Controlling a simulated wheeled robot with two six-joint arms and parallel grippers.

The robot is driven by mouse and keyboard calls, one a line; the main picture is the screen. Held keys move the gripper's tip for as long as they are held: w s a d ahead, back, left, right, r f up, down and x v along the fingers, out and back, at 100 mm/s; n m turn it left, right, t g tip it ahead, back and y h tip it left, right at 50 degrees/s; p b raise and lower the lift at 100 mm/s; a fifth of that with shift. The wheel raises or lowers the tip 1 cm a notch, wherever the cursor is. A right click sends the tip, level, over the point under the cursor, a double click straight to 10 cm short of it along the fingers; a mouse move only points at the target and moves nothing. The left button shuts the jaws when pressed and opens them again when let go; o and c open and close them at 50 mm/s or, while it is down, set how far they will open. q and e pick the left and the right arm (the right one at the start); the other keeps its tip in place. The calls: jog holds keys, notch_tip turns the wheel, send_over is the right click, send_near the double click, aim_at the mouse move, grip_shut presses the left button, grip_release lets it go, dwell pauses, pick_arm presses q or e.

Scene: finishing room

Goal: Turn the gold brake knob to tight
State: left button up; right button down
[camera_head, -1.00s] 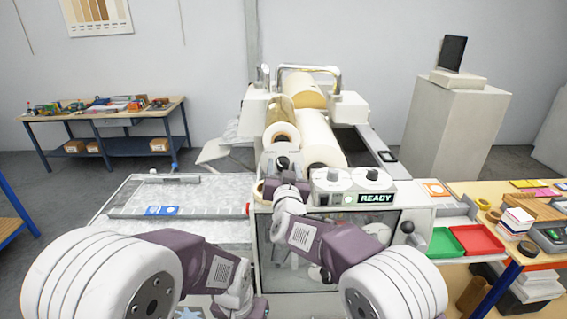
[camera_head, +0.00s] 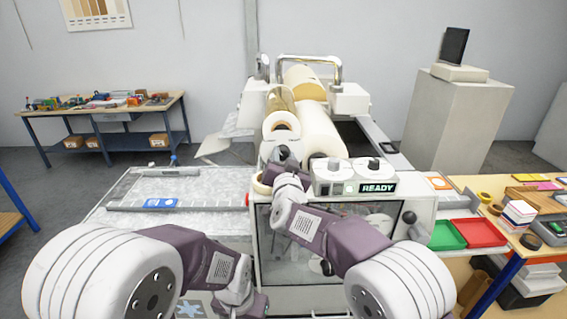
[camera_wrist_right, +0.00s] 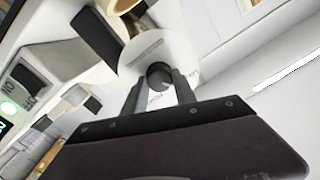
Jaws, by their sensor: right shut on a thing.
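A round black knob (camera_wrist_right: 160,74) stands on a pale disc (camera_wrist_right: 150,50) with small print in the right wrist view. It sits between the two fingers of my right gripper (camera_wrist_right: 160,84), which is shut on it. In the head view the knob (camera_head: 283,153) shows at the front left of the machine, below a white-cored roll, with my right wrist just in front of it. The disc's print is too small to read, so the setting cannot be told. My left arm ends low at the front; its gripper (camera_head: 245,303) shows only partly and its fingers are unclear.
A control box (camera_head: 350,178) with two dials and a "READY" display stands close right of my right wrist. Film rolls (camera_head: 320,130) lie behind. The feed table (camera_head: 130,222) at left is mostly clear. Green (camera_head: 446,236) and red (camera_head: 480,232) trays lie at right.

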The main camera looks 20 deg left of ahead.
jog(key=m+b, duration=0.3)
jog(key=shift+f+m, duration=0.25)
jog(key=shift+m, duration=0.15)
jog(key=m+b, duration=0.2)
jog(key=m, duration=0.1)
jog(key=shift+m+b, duration=0.3)
jog(key=shift+b, duration=0.1)
jog(key=m+b, duration=0.2)
jog(key=m, duration=0.2)
jog(key=shift+m, duration=0.3)
jog(key=shift+m+h+b, duration=0.3)
jog(key=shift+m+b, duration=0.7)
jog(key=shift+m, duration=0.9)
jog(key=c, duration=1)
grip_release()
